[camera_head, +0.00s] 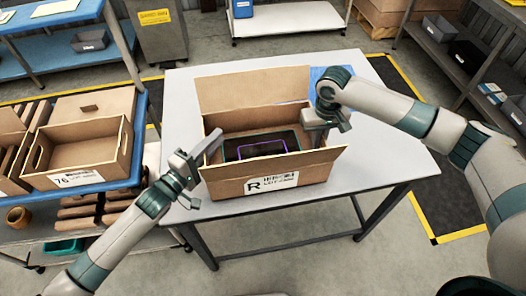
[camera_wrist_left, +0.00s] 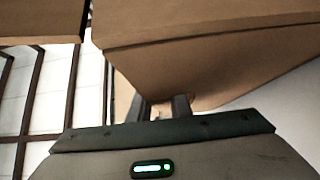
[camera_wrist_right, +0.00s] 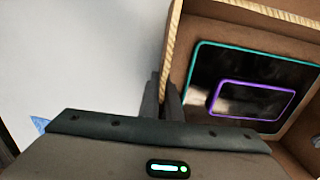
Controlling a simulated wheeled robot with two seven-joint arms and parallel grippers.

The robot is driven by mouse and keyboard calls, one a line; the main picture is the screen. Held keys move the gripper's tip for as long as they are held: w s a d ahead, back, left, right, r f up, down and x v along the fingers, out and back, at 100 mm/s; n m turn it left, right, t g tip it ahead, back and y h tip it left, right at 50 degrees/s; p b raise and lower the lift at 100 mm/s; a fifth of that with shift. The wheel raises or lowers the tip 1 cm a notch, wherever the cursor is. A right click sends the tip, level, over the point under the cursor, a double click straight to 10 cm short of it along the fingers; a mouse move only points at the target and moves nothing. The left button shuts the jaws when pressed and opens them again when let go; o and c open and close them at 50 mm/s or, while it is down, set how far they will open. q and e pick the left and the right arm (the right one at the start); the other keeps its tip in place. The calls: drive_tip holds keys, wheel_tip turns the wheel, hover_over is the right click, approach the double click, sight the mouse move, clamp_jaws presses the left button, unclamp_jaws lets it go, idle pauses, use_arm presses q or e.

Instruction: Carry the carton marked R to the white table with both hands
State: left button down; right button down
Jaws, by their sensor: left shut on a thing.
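The open brown carton marked R (camera_head: 232,188) is at the white table (camera_head: 185,105), near its front edge. I cannot tell whether its base touches the top. Its back flap stands up. Inside lie dark flat panels, one edged teal and one edged purple (camera_wrist_right: 250,97). My left gripper (camera_head: 212,150) is shut on the carton's left side; brown cardboard fills the top of the left wrist view (camera_wrist_left: 200,45). My right gripper (camera_head: 318,128) is at the right wall, with its fingers (camera_wrist_right: 164,95) close on either side of the wall's top edge in the right wrist view.
A blue-topped rack (camera_head: 130,183) on the left holds an open carton marked 76 (camera_head: 80,155). Part of a blue item (camera_head: 318,73) shows on the table behind the right gripper. A white trolley (camera_head: 285,24) and a grey bin (camera_head: 160,35) stand behind. Shelves (camera_head: 470,75) are at the right.

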drive_tip(key=shift+w+r+p, duration=0.1)
drive_tip(key=shift+r+p, duration=1.4)
drive_tip(key=shift+r, duration=0.4)
drive_tip(key=shift+f, duration=0.1)
